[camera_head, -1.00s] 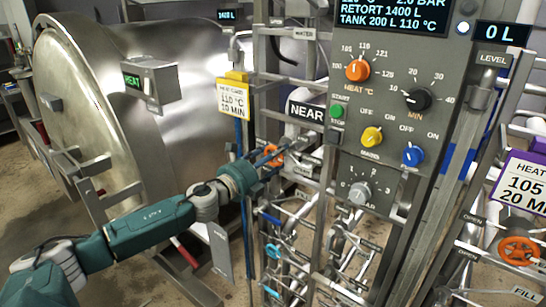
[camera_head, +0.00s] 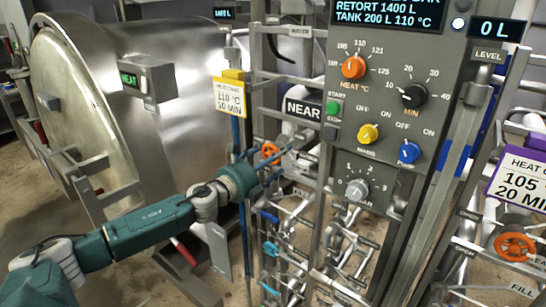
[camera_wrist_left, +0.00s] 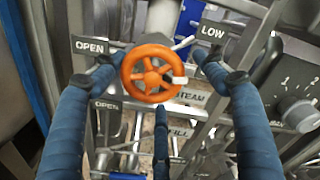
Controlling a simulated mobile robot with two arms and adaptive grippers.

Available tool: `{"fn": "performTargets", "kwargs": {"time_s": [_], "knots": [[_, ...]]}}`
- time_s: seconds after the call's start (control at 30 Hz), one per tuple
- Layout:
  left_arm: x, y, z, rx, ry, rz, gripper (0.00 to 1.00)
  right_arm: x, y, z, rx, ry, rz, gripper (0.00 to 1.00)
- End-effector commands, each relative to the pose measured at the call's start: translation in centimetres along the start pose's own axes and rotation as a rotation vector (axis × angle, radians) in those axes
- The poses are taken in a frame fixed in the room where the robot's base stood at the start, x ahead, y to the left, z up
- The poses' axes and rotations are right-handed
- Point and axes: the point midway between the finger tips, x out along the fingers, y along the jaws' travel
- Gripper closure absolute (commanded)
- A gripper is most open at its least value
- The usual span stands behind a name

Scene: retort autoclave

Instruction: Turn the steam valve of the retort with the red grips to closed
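The orange handwheel (camera_wrist_left: 152,73) with spokes is in the middle of the left wrist view, with a white mark on its right rim. A label reading STEAM (camera_wrist_left: 186,95) is just below it, and a plate reading OPEN (camera_wrist_left: 90,46) is to its left. In the head view the handwheel (camera_head: 269,152) is partly behind my fingers. My left gripper (camera_head: 276,163) is open, its blue fingers spread around the wheel; contact cannot be told. A red grip (camera_head: 184,252) shows low on the big steel retort (camera_head: 180,60). My right gripper is not in view.
The grey control panel (camera_head: 385,110) with knobs stands right of the wheel. A blue handle (camera_head: 268,216) and several pipes are below it. Another orange wheel (camera_head: 515,246) is at the lower right. A yellow-topped tag (camera_head: 230,95) hangs left of the wheel.

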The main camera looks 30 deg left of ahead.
Motion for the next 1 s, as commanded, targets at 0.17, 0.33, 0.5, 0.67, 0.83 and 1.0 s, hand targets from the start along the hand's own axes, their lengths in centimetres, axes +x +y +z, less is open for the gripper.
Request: {"fn": "performTargets", "kwargs": {"time_s": [0.17,0.33,0.5,0.67,0.83,1.0], "knots": [[-0.1,0.0,0.3,0.001,-0.005,0.001,0.28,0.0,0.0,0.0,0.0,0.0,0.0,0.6],[-1.1,0.2,0.2,0.002,-0.004,0.004,0.28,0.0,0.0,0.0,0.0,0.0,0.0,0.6],[-3.2,0.1,0.1,0.003,-0.001,0.004,0.28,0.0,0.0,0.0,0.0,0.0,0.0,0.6],[-5.2,0.1,0.0,0.001,-0.001,0.004,0.28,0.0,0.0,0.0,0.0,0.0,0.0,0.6],[-7.2,0.1,-0.1,-0.002,0.001,0.003,0.28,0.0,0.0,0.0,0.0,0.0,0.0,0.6],[-9.2,0.0,-0.1,0.002,0.001,0.003,0.28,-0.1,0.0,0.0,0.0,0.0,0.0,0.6]]}}
